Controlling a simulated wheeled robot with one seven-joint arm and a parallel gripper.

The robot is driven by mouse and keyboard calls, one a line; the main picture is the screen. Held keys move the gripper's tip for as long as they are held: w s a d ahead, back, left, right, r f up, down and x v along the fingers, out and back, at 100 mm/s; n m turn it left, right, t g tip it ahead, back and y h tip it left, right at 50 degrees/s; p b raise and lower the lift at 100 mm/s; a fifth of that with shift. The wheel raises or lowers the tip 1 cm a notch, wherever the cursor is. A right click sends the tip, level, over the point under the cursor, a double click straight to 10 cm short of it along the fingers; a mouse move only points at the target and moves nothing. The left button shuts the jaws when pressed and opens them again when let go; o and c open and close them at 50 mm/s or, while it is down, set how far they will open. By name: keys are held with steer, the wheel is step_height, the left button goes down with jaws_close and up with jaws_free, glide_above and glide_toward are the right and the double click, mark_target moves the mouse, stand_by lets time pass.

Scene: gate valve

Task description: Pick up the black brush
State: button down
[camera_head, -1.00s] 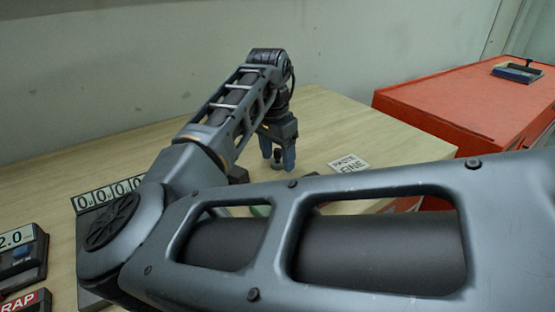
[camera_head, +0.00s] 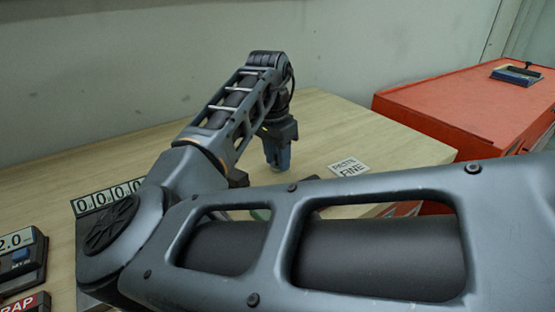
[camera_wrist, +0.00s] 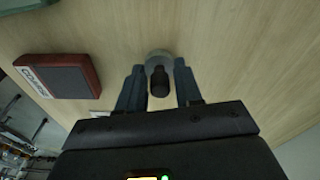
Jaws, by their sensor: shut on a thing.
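The black brush (camera_wrist: 159,84) shows in the wrist view as a short dark handle on a round grey base, between my two blue fingers. My gripper (camera_wrist: 159,80) points down at the table and is shut on the brush's handle. In the head view my gripper (camera_head: 278,158) is low over the pale wooden table (camera_head: 322,119), and its fingers hide the brush. Whether the base still touches the table is hard to tell.
A "PASTE FINE" card (camera_head: 350,168) lies right of the gripper. A dark red block with a white label (camera_wrist: 62,76) is on the table in the wrist view. A red cabinet (camera_head: 440,100) stands at right. My forearm covers much of the table's front.

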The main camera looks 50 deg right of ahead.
steer(key=shift+r, duration=0.65)
step_height(320, 180, up, 3)
steer(key=shift+f+b, duration=0.1)
steer(key=shift+b, duration=0.25)
steer(key=s+d+r, duration=0.7)
steer(key=s, duration=0.2)
steer(key=shift+d+b, duration=0.2)
steer(key=shift+b, duration=0.1)
steer(key=c, duration=1.3)
jaws_free()
steer(key=shift+f, duration=0.1)
steer(key=shift+c, duration=0.2)
steer(key=c, duration=0.3)
steer(key=shift+c, duration=0.3)
